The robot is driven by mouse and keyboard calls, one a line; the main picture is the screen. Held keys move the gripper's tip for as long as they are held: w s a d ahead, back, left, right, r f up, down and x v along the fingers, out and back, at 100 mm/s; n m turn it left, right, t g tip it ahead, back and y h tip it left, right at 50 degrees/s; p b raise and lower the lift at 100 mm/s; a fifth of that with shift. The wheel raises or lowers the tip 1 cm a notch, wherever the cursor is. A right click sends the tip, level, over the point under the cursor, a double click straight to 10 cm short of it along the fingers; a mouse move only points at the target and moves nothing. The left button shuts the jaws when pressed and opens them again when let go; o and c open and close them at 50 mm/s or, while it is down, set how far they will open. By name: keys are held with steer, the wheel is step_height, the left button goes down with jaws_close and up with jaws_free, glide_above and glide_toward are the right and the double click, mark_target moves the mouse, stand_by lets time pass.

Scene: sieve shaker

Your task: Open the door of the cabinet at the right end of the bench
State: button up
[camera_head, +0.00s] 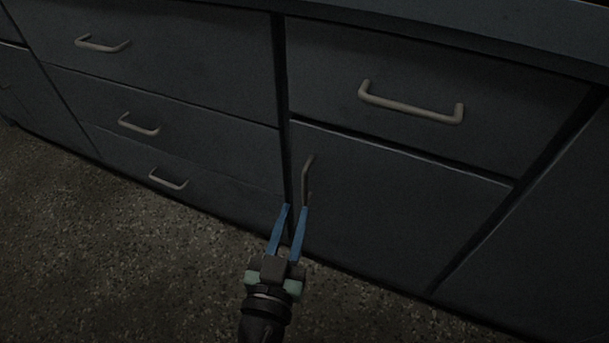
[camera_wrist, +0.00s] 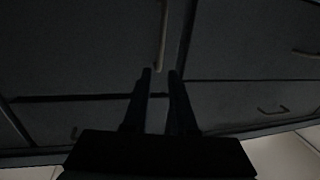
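The cabinet door (camera_head: 400,220) is a dark grey panel below a drawer, and it is shut. Its upright bar handle (camera_head: 307,178) is near the door's left edge. My gripper (camera_head: 295,207) points at the cabinet with its two blue fingers apart and nothing held. Its tips are close to the handle's lower end, the right one seeming nearest. In the dark wrist view, the handle (camera_wrist: 163,35) comes down toward the gap between the fingertips of my gripper (camera_wrist: 160,72). I cannot tell how far in depth the tips are from the handle.
A drawer with a wide handle (camera_head: 411,103) sits above the door. A stack of drawers with handles (camera_head: 138,124) is to the left. The bench top (camera_head: 450,25) runs above. The speckled floor (camera_head: 130,230) in front is clear.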

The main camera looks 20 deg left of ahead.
mark_target(304, 182)
steer(key=w, duration=0.3)
steer(key=w+a, duration=0.1)
steer(key=w, duration=0.5)
steer(key=shift+a, duration=0.2)
steer(key=shift+s, duration=0.1)
jaws_close()
stand_by(1.0)
